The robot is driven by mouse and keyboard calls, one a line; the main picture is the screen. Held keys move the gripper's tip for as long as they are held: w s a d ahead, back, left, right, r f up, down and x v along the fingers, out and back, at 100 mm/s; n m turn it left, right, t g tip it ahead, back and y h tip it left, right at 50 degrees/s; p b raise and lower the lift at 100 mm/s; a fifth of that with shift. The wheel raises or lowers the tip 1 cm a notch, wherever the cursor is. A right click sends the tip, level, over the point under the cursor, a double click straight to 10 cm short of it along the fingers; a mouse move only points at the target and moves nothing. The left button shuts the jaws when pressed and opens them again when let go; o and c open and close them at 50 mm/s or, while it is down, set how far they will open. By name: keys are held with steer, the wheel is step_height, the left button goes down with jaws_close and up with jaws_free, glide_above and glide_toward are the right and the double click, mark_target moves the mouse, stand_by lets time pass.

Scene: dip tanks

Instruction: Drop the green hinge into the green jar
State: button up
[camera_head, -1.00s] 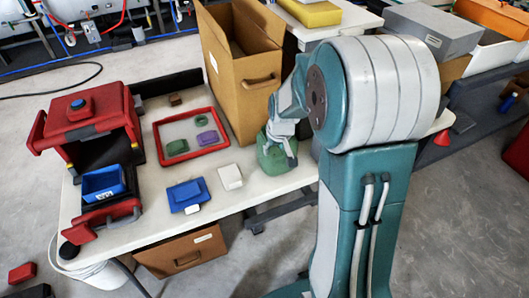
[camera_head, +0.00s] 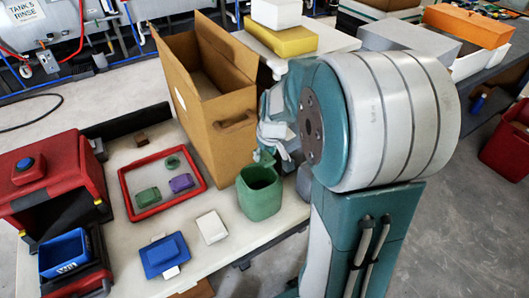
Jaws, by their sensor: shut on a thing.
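The green jar (camera_head: 260,196) stands upright and open-topped on the white table, near its right edge. My gripper (camera_head: 264,156) is at the far rim of the jar, pointing down. It is shut on a small green piece, seen only in part at the fingertips, which appears to be the green hinge (camera_head: 262,157). I cannot tell whether the piece is over the opening or just behind the rim. My arm hides part of the area right of the jar.
A tall cardboard box (camera_head: 225,130) stands right behind the jar. A red-framed tray (camera_head: 143,214) holds a green ring, a green block and a purple block. A blue box (camera_head: 164,255) and a white box (camera_head: 211,227) lie in front. A red stand (camera_head: 55,172) is at left.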

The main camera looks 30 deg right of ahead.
steer(key=f, duration=0.4)
steer(key=shift+s+a, duration=0.15)
steer(key=shift+a, duration=0.15)
steer(key=shift+d+f, duration=0.3)
steer(key=shift+f, duration=0.55)
steer(key=shift+a, duration=0.1)
steer(key=o, duration=1.3)
steer(key=shift+c, duration=0.2)
steer(key=shift+r, duration=0.1)
step_height(320, 180, up, 11)
glide_above(265, 167)
steer(key=d, duration=0.1)
steer(key=shift+s+d+r, duration=0.15)
steer(key=shift+s+d, duration=0.05)
steer(key=shift+s, duration=0.05)
